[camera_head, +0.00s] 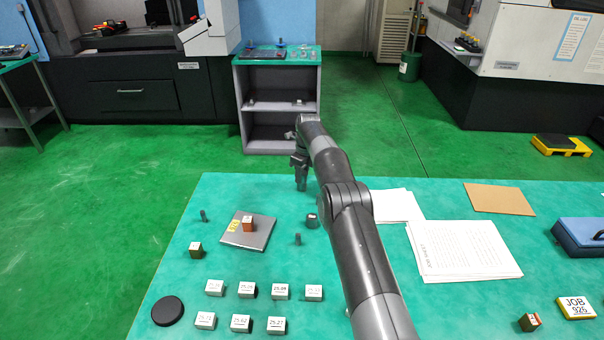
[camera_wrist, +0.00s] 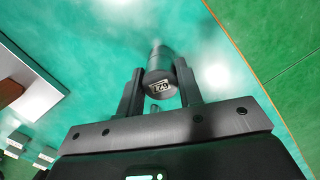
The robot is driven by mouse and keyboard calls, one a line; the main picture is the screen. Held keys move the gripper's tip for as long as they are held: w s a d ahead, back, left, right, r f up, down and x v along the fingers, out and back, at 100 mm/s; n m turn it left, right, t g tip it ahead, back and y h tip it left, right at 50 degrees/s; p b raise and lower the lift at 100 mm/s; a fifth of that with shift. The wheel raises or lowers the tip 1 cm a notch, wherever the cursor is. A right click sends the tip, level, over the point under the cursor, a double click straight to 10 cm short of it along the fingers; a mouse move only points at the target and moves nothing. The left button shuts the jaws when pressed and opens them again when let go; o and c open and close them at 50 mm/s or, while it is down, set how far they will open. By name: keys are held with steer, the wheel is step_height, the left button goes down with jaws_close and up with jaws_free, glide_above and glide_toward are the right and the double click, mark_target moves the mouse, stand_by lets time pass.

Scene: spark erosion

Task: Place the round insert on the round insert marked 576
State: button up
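A dark round insert (camera_wrist: 158,88) with a small white label on its end is between the two fingers of my gripper (camera_wrist: 160,95) in the wrist view. Both fingers lie against its sides; the number is too small and tilted to read surely. In the head view my gripper (camera_head: 301,184) is beyond a dark round insert (camera_head: 312,221) with a light-marked top, standing upright on the green table. Its number cannot be read. My gripper seems to be above the table; its exact height cannot be told.
A grey plate (camera_head: 262,238) with a reddish block (camera_head: 249,224) is to the left. Small dark pins (camera_head: 297,239) (camera_head: 204,216) stand nearby. Several labelled white blocks (camera_head: 281,291) and a black disc (camera_head: 167,311) are nearer. Papers (camera_head: 465,250) lie to the right.

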mark_target(305, 173)
steer(key=o, duration=0.4)
steer(key=shift+r, duration=0.1)
steer(key=r, duration=0.4)
steer(key=d+r, duration=0.1)
steer(key=r, duration=0.3)
steer(key=s+r, duration=0.1)
steer(key=r, duration=0.3)
steer(key=shift+d+r, duration=0.1)
steer(key=shift+d, duration=0.05)
